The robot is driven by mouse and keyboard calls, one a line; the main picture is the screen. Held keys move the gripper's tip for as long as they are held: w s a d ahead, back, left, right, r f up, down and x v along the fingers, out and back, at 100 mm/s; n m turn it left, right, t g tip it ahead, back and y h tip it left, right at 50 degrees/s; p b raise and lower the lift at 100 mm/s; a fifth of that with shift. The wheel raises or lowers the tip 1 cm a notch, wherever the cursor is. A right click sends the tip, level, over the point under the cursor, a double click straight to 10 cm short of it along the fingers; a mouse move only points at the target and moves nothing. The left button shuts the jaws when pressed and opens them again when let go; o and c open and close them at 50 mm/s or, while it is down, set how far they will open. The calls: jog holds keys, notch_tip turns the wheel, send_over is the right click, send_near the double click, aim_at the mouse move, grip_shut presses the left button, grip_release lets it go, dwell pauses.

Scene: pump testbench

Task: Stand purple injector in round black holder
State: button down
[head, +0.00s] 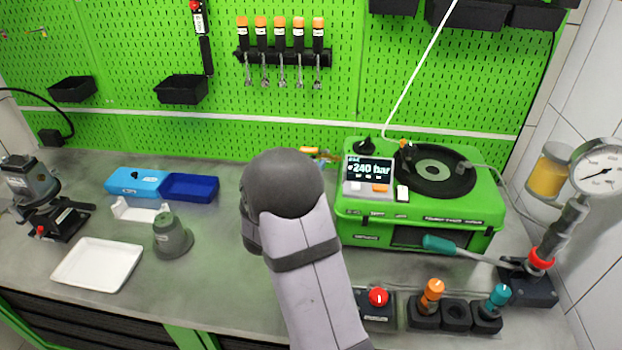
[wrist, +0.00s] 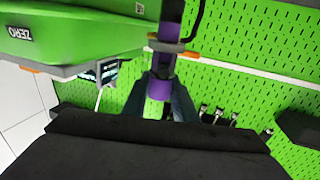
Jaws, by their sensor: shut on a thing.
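The purple injector (wrist: 160,88) is between the two fingers of my gripper (wrist: 161,103) in the wrist view. The gripper is shut on it. A grey collar shows on the injector's shaft, and its far end runs out of the picture's top. In the head view my arm hides the gripper and the injector. Black holders stand at the front right in the head view. The middle holder (head: 456,306) looks empty. The left one holds an orange injector (head: 432,294), and the right one holds a teal injector (head: 498,297).
A green test bench (head: 420,215) stands behind the holders. A teal-handled lever (head: 440,244) reaches out above the holders' area from the gauge stand (head: 528,285). A red button box (head: 377,303) is left of the holders. A white tray (head: 98,265) and grey cone (head: 172,237) stand left.

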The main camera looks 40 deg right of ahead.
jog(key=shift+r, duration=0.5)
